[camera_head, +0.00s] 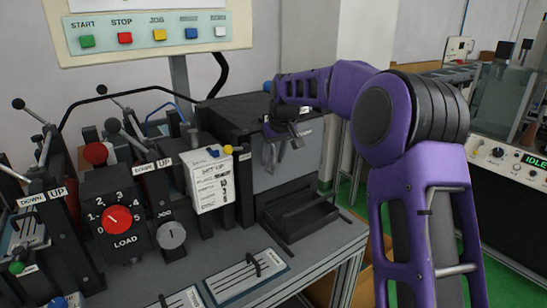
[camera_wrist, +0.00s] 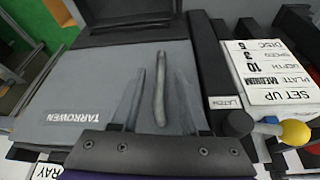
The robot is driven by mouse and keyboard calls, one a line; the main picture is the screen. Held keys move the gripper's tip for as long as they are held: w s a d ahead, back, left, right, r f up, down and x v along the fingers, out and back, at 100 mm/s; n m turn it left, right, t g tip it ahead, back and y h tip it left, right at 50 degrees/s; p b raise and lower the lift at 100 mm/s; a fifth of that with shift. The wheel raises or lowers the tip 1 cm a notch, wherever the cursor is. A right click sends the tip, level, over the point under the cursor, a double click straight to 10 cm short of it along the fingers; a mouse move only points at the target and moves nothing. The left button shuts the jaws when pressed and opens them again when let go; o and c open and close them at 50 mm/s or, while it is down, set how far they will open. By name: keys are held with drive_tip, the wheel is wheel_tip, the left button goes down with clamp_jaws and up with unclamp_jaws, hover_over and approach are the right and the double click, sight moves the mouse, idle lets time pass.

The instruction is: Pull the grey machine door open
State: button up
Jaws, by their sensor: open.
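The grey machine door (camera_head: 303,163) is on the front of a dark box-shaped machine and looks shut. In the wrist view it is a broad grey panel (camera_wrist: 75,90) with upside-down lettering "TARROWEN". A grey bar handle (camera_wrist: 160,88) stands on it. My gripper (camera_head: 283,150) is in front of the door in the head view. In the wrist view its open fingers (camera_wrist: 162,110) lie one on each side of the handle. I cannot tell whether they touch it or how deep they reach. My gripper partly hides the handle in the head view.
A black tray (camera_head: 300,215) sits below the door. A set-up card (camera_head: 210,180), a load dial (camera_head: 118,217) and several levers stand to the left. A dark latch post (camera_wrist: 205,80) is beside the door. A button panel (camera_head: 155,35) hangs above. Green floor shows right of the bench.

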clamp_jaws()
idle(1.4)
